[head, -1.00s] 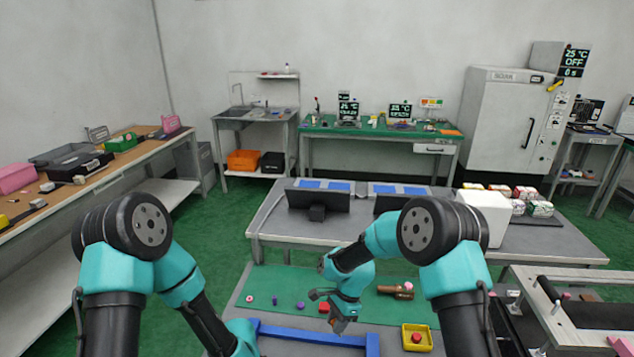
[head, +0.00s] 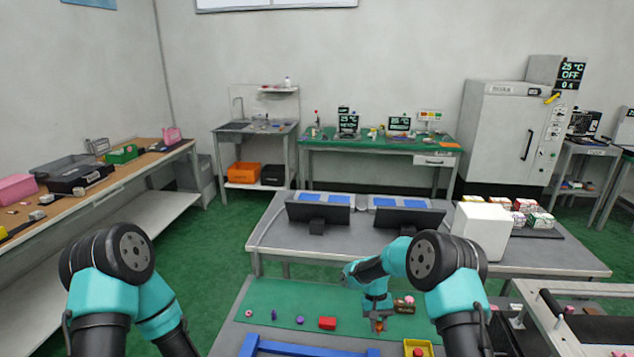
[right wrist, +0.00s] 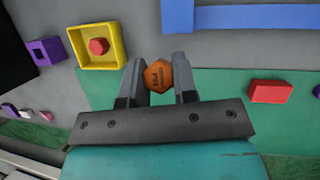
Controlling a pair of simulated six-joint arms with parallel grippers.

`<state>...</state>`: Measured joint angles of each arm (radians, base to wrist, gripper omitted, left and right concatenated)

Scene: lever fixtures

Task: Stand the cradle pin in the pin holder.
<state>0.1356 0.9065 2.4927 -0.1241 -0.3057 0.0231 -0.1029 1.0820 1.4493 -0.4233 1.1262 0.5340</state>
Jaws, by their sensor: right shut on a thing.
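My right gripper (right wrist: 158,74) is shut on an orange hexagonal piece (right wrist: 158,76) with dark lettering on its face, seen end-on between the fingers; I take it to be the cradle pin. In the head view the right gripper (head: 378,324) points down over the front of the green mat, and only a small orange part shows there. A yellow square tray (right wrist: 101,46) with a red hexagonal piece (right wrist: 99,46) in it lies beside the gripper. A purple block (right wrist: 46,52) with a square opening is farther left. I cannot tell which is the pin holder. My left gripper is out of view.
The green mat (head: 285,297) carries a red block (head: 327,323), small pink and purple pieces, and a brown item (head: 404,305) behind my right gripper. A blue bar frame (head: 300,347) lies at the front. A table with dark screens (head: 318,213) stands behind.

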